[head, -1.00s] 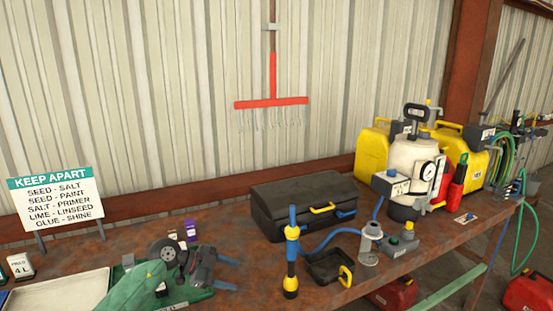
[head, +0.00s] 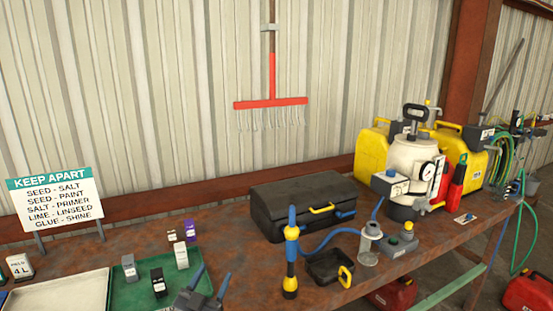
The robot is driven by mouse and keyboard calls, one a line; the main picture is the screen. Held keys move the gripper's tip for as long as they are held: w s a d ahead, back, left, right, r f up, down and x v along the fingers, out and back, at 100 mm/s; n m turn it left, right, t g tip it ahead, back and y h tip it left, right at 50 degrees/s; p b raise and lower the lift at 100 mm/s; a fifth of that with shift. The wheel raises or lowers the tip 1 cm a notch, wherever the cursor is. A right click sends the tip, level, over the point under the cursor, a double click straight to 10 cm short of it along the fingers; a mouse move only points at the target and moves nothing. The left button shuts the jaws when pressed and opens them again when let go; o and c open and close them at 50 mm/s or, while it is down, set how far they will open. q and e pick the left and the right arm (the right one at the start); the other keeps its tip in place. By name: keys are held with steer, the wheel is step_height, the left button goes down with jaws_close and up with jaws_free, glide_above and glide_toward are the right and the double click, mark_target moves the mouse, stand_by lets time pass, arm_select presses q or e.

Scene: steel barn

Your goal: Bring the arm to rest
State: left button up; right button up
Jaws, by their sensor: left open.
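My left gripper (head: 212,272) is at the bottom edge of the head view, with its two dark blue fingers apart and nothing between them. It is over the front right part of a green tray (head: 134,297). Most of the gripper's body and the arm behind it are cut off by the picture's lower edge. My right gripper is not in view.
Several small containers, one of them a white-and-grey one (head: 181,257), stand in or by the tray. A pale tray (head: 60,293) lies left. A black toolbox (head: 300,210), a blue-and-yellow tool (head: 291,255) and a white tank (head: 412,165) stand right.

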arm_select(q)
steer(key=s+a+f+n+g+y, duration=0.3)
steer(key=s+a+f+g+y, duration=0.1)
steer(key=s+f, duration=0.35)
steer(key=s+a+f+n+g+y, duration=0.35)
steer(key=s+f+y, duration=0.2)
steer(key=f, duration=0.35)
steer(key=s+d+f+m+g+h, duration=0.1)
steer(key=s+f+g, duration=0.35)
steer(key=s, duration=0.55)
steer(key=s+d+f+m+g+h, duration=0.2)
steer(key=s+f+g, duration=0.25)
steer(key=s, duration=0.65)
step_height(320, 180, down, 23)
steer(key=w+d+g, duration=0.1)
steer(key=w+g, duration=0.1)
steer(key=s+f, duration=0.4)
steer(key=f, duration=0.7)
steer(key=s+f, duration=0.3)
steer(key=f, duration=0.9)
steer(key=shift+s+d+g, duration=0.35)
steer(key=shift+d, duration=0.05)
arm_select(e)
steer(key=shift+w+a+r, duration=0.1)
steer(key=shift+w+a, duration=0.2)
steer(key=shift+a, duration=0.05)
